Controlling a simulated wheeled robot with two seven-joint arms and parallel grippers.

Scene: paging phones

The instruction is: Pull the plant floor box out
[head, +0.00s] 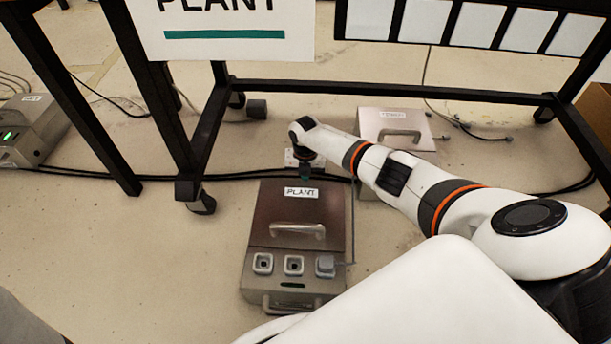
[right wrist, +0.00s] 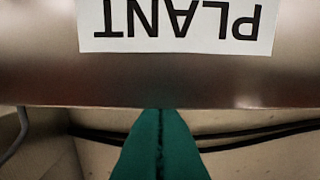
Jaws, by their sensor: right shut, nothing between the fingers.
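The plant floor box (head: 270,232) stands on the floor in the middle of the head view. It has a brown lid with a PLANT label, a lid handle (head: 298,231), several sockets and a front handle (head: 290,303). A plug (head: 325,265) sits at its right socket. My right gripper (head: 305,176) is at the box's far edge, behind the label, pointing down. In the right wrist view its green fingertips (right wrist: 160,145) are together and empty, beside the lid's edge, with the PLANT label (right wrist: 180,25) upside down above. Whether they touch the box is unclear. My left gripper is out of view.
A second box (head: 385,118) with a pale lid stands behind my right arm. A grey box with a green light (head: 30,128) is at the far left. Black rack legs on casters (head: 196,199) and floor cables (head: 100,172) lie around. Floor in front-left is clear.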

